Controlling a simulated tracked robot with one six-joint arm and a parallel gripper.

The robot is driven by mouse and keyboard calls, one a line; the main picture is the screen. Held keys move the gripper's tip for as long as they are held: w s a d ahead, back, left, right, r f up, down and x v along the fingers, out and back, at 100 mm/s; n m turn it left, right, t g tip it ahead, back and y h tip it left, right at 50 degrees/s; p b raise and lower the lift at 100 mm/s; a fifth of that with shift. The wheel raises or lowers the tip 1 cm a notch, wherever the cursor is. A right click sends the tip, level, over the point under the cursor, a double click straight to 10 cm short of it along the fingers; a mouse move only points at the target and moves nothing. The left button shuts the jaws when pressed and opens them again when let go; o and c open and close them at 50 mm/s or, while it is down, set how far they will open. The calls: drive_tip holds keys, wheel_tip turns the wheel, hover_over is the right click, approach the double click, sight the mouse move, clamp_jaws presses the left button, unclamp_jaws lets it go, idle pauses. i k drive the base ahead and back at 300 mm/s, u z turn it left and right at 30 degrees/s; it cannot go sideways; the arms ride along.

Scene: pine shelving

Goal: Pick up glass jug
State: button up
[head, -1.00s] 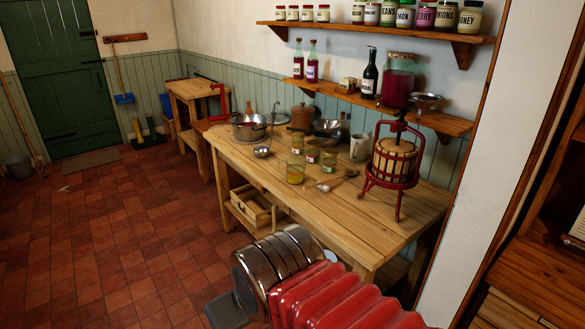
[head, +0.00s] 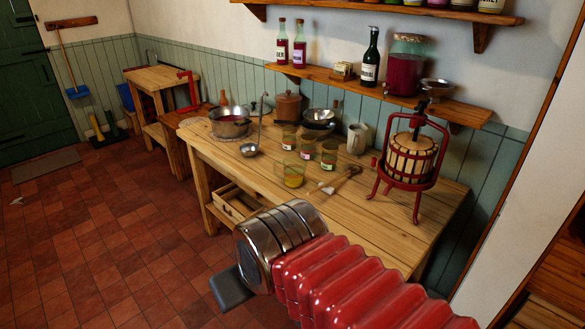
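A clear glass vessel (head: 293,176) with yellow liquid in its lower part stands upright on the wooden worktable (head: 390,230), near the front edge. It looks like the glass jug, but I cannot make out a handle or spout. My gripper (head: 230,289) shows only as a dark grey piece at the end of my red ribbed arm, at the lower middle. It is nearer the camera than the table and well apart from the glass vessel. Nothing shows in it, and its fingers are too hidden to tell open from shut.
Labelled jars (head: 308,149), a ladle (head: 250,149), a spoon (head: 342,180), a pot (head: 230,122), a cream jug (head: 357,138) and a fruit press (head: 411,158) crowd the tabletop. A shelf (head: 452,106) with bottles overhangs the back. The floor (head: 110,240) at left is open.

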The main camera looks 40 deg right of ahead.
sight(295, 167)
drive_tip(key=z, duration=0.2)
drive_tip(key=i, duration=1.1)
drive_tip(key=z, duration=0.25)
